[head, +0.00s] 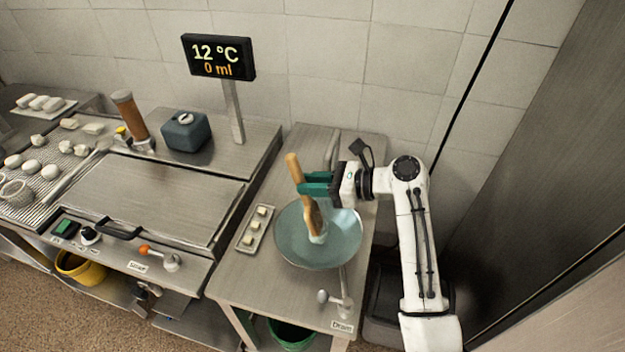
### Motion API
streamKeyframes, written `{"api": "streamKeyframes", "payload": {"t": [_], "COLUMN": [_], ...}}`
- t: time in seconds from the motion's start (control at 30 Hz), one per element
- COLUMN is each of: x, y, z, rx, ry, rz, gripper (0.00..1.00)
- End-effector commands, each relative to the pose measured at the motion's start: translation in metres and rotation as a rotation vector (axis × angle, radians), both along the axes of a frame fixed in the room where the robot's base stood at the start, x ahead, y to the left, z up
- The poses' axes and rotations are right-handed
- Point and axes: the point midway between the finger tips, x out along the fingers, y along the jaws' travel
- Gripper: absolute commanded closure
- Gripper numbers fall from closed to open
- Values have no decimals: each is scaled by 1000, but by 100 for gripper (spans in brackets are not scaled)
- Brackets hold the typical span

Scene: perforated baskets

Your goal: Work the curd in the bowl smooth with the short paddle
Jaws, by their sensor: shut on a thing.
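The bowl (340,252) is a wide blue-green dish on the narrow steel table at the middle right. The short paddle (295,170) is wooden and stands nearly upright, leaning a little, with its lower end down in the bowl. My gripper (316,184) has green fingers and is shut on the paddle partway up, above the bowl's far rim. A small pale patch, perhaps curd, shows at the paddle's lower end (318,238). The paddle and the small size hide how the curd lies.
A small tray (254,229) with several white pieces lies left of the bowl. A lever (338,302) stands at the table's front by the "Drain" label. A display (218,57) reads 12 °C and 0 ml. A large covered steel unit (165,200) stands left.

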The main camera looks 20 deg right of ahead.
Motion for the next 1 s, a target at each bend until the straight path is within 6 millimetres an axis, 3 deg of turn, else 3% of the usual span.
{"api": "streamKeyframes", "payload": {"t": [0.23, 1.0], "x": [-5, 10], "y": [3, -7], "z": [1, -2], "rx": [1, 0], "ry": [0, 0], "rz": [0, 0], "gripper": [100, 100]}}
